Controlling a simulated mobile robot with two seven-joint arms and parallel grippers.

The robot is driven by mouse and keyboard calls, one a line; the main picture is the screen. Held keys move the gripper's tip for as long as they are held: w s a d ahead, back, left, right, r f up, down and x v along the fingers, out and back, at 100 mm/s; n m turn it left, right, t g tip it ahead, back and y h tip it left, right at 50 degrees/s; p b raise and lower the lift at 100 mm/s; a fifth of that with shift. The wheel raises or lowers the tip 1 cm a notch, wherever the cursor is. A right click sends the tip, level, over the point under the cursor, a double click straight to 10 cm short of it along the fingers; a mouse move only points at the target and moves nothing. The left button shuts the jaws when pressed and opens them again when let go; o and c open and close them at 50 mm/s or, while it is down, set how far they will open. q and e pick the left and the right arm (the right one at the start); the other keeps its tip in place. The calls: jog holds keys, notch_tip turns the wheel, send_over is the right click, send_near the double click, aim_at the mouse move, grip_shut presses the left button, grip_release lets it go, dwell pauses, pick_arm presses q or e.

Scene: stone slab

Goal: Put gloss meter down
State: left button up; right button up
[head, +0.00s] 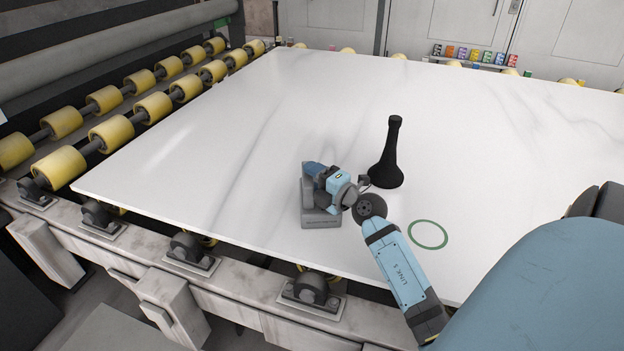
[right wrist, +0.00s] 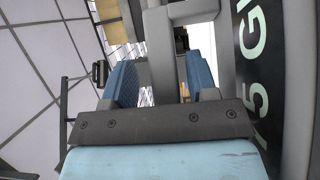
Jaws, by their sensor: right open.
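The gloss meter (head: 321,219) is a grey block on the white stone slab, left of the green ring (head: 428,234) marked there. Its dark face with large pale characters shows along the right of the right wrist view (right wrist: 262,70). My right gripper (head: 318,171) is at the meter, partly hiding it in the head view. In the right wrist view its two blue fingers (right wrist: 160,82) stand apart, with a grey bar of the meter between and beyond them. Contact with the bar cannot be told. The ring is empty. My left gripper is not in view.
A black flared cone-like object (head: 390,155) stands on the slab (head: 210,170) close behind my right wrist. Yellow rollers (head: 105,99) line the left edge. Small coloured items (head: 470,54) stand at the far edge. The slab's left and far right are clear.

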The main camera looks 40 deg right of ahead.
jog(key=s+d, duration=0.1)
jog(key=s, duration=1)
jog(key=shift+s+p, duration=0.35)
jog(key=shift+s, duration=0.05)
